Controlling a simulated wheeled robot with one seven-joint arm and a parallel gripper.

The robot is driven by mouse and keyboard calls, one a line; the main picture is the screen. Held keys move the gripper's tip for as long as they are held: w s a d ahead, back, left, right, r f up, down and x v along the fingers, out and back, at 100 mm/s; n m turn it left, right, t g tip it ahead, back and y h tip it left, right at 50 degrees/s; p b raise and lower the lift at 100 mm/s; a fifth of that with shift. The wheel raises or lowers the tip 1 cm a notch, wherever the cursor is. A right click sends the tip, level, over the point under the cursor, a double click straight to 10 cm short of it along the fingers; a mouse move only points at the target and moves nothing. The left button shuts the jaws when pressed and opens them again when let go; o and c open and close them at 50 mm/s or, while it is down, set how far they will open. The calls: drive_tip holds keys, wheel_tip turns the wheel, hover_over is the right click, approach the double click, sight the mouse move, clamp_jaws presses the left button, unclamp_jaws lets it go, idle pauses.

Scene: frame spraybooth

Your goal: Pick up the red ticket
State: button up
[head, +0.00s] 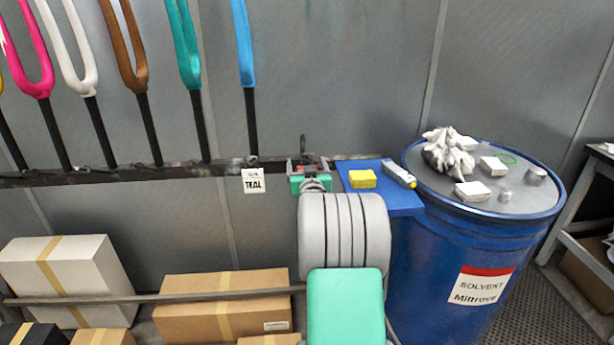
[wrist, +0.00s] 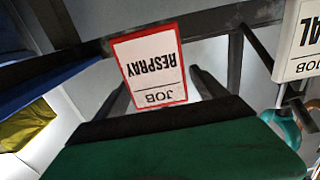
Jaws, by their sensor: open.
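The red ticket (wrist: 152,68) is a white card with a red border, reading "JOB RESPRAY" upside down in the wrist view. It hangs at the dark rail, and only a small red patch of it (head: 309,168) shows in the head view, mostly hidden by my gripper. My gripper (head: 307,163) is open at the rail, just left of the blue shelf. In the wrist view my gripper (wrist: 158,80) has its dark fingers on either side of the ticket, with the card showing between them. I cannot tell whether they touch it.
A white "TEAL" tag (head: 254,181) hangs close by on the left. The blue shelf (head: 400,203) to the right holds a yellow block (head: 362,179) and a tube (head: 399,174). A blue solvent drum (head: 430,265) stands further right. Several coloured forks hang above the rail.

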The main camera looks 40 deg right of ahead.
drive_tip(key=c, duration=1.4)
drive_tip(key=shift+a+r, duration=0.1)
drive_tip(key=s+a+r, duration=0.2)
drive_tip(key=s, duration=0.2)
drive_tip(key=s+a+r+b, duration=0.1)
drive_tip(key=s+a+r, duration=0.4)
drive_tip(key=s, duration=0.2)
drive_tip(key=shift+s+a+r+b, duration=0.35)
drive_tip(key=shift+a+r+b, duration=0.05)
